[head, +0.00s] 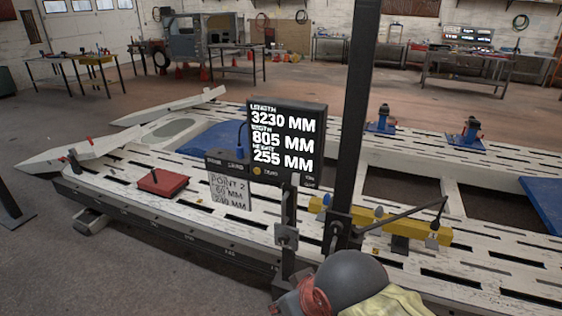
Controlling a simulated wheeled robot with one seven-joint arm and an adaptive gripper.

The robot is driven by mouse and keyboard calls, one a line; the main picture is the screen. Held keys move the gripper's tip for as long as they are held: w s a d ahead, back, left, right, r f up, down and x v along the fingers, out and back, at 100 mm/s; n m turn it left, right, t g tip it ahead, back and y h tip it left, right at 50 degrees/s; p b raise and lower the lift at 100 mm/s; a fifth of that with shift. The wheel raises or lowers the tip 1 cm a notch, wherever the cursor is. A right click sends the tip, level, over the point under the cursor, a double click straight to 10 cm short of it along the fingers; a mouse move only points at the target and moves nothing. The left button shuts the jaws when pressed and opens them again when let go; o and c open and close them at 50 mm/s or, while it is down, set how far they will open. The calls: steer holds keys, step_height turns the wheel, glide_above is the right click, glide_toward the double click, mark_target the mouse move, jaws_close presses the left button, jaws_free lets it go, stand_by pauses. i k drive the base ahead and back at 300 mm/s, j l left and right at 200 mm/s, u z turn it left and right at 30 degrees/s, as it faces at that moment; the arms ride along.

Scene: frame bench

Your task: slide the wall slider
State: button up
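I cannot pick out a wall slider for certain in the head view. A dark vertical post (358,110) stands at the near side of the frame bench, with a clamp-like block (340,228) low on it; whether this is a slider I cannot tell. My gripper is not in view.
The slotted frame bench (215,213) fills the middle. A display (286,142) and a yellow bar (380,220) stand by the post. A red box (163,182) lies on the bench. A dark rounded object (352,280) blocks the bottom. Open floor (60,265) is at left.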

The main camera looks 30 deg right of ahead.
mark_target(344, 236)
steer(key=z, duration=1.1)
